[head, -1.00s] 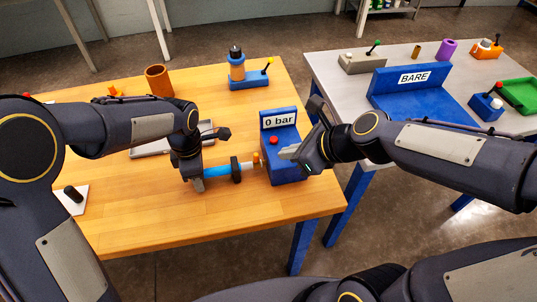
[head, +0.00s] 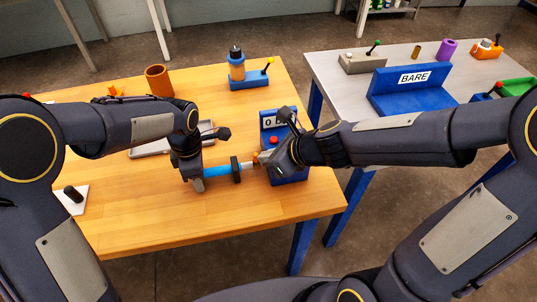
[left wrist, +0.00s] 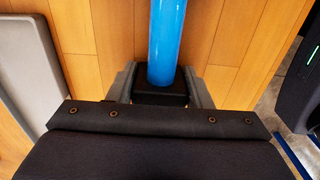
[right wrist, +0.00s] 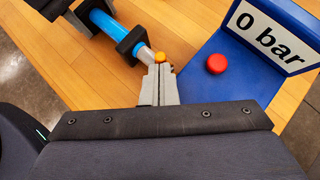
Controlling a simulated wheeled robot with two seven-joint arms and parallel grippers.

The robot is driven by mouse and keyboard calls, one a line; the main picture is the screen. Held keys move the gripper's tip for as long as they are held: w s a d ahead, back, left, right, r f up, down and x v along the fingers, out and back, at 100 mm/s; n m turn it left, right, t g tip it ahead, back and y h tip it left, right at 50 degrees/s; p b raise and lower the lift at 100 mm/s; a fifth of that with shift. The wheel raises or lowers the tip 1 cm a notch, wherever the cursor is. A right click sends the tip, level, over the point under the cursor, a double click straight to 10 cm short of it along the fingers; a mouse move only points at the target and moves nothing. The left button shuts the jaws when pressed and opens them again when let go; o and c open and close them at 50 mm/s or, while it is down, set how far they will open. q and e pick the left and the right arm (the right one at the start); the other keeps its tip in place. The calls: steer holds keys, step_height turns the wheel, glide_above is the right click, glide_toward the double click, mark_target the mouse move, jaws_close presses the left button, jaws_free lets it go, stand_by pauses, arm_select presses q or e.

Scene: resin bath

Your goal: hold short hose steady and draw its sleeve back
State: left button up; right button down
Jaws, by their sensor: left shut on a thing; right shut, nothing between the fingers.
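The short blue hose (head: 216,171) lies roughly level above the wooden table, with a black square collar (head: 236,168) around it. Beyond the collar is a pale section (right wrist: 145,56), then an orange tip by the blue stand. I cannot tell which part is the sleeve. My left gripper (head: 197,184) is shut on the left end of the hose; the left wrist view shows a black block at the hose's base (left wrist: 160,92) between the fingers. My right gripper (right wrist: 158,82) is shut and empty, its fingertips beside the orange tip (right wrist: 160,57). I cannot tell whether they touch.
The blue stand (right wrist: 225,62) has a red button (right wrist: 216,64) and a "0 bar" sign (right wrist: 270,32). A grey tray (head: 146,150), an orange cup (head: 158,81) and a bottle on a blue base (head: 237,66) stand further back.

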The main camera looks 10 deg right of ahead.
steer(key=a, duration=0.3)
steer(key=v, duration=1)
stand_by(0.4)
steer(key=shift+d, duration=0.1)
arm_select(q)
steer(key=o, duration=1.2)
steer(key=shift+r, duration=0.1)
